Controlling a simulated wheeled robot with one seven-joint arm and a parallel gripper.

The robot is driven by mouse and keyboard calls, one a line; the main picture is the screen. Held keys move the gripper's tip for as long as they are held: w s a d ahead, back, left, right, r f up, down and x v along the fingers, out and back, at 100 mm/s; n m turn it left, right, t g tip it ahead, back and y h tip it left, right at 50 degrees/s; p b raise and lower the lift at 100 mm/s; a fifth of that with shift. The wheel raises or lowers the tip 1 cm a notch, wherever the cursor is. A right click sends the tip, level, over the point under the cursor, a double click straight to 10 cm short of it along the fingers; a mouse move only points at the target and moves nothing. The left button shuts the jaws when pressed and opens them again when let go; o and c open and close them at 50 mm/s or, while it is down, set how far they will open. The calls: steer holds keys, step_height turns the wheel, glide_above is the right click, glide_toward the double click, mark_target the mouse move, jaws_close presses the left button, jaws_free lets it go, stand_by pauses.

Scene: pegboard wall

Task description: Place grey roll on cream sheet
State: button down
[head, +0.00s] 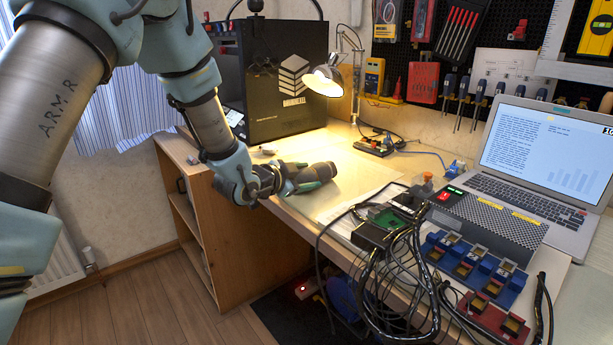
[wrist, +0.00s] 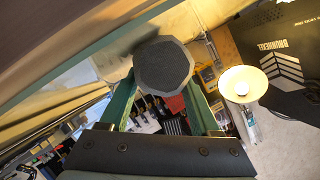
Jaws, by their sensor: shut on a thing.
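The grey roll (head: 321,171) is dark, and my gripper (head: 308,178) is shut on it near the desk's left front edge. In the wrist view the roll's dark many-sided end (wrist: 163,66) shows between the tips of the two green fingers. The cream sheet (head: 362,183) lies flat on the desk, to the right of the roll. The roll appears left of the sheet's middle; I cannot tell whether it touches the desk or hangs above it. My gripper and the roll hide part of the desk's edge.
A lit lamp (head: 324,80) stands behind the sheet, before a black cabinet (head: 275,75). Cables and a green circuit board (head: 388,220) crowd the sheet's right side. A laptop (head: 540,165) and a grey box (head: 487,224) stand further right.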

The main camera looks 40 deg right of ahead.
steer(key=shift+c, duration=1.9)
jaws_free()
steer(key=shift+f, duration=0.1)
steer(key=shift+r, duration=0.25)
steer(key=v, duration=1.2)
steer(key=shift+b, duration=0.4)
steer(key=shift+w, duration=0.1)
